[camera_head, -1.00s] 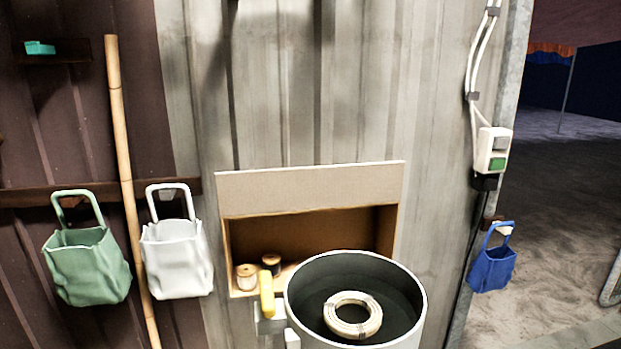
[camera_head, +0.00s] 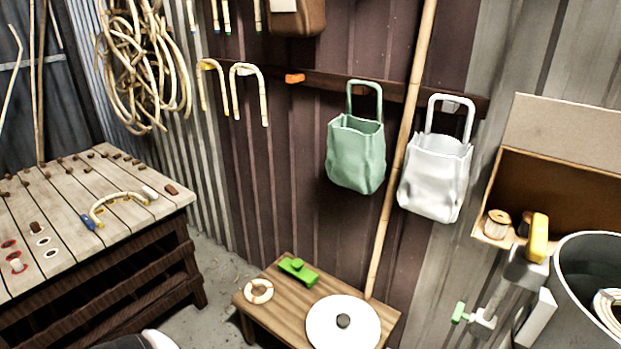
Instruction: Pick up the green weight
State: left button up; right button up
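A bright green block with a rounded knob on top (camera_head: 298,270) lies on a low wooden bench (camera_head: 270,318); it looks like the green weight, but I cannot be sure. It sits toward the back of the bench, between a small cream-and-orange ring (camera_head: 259,291) and a round white lid with a dark knob (camera_head: 343,325). Nothing covers it. Neither of my grippers is in view. A dark and white rounded shape at the bottom edge is too cut off to tell.
A slatted worktable (camera_head: 90,205) with pegs and a bent rattan piece (camera_head: 112,200) stands left. A green bag (camera_head: 356,153) and a white bag (camera_head: 436,178) hang above the bench. A bamboo pole (camera_head: 398,165) leans behind it. A grey drum (camera_head: 572,262) stands right.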

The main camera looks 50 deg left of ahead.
aim_at(295, 267)
jog(key=u, duration=1.6)
jog(key=l+z, duration=0.1)
jog(key=z, duration=0.8)
jog(key=l+z, duration=0.15)
jog(key=z, duration=0.3)
jog(key=l+z, duration=0.1)
jog(key=z, duration=0.3)
jog(key=u, duration=1.85)
jog(key=i+j+u, duration=0.85)
jog(key=i+u, duration=0.2)
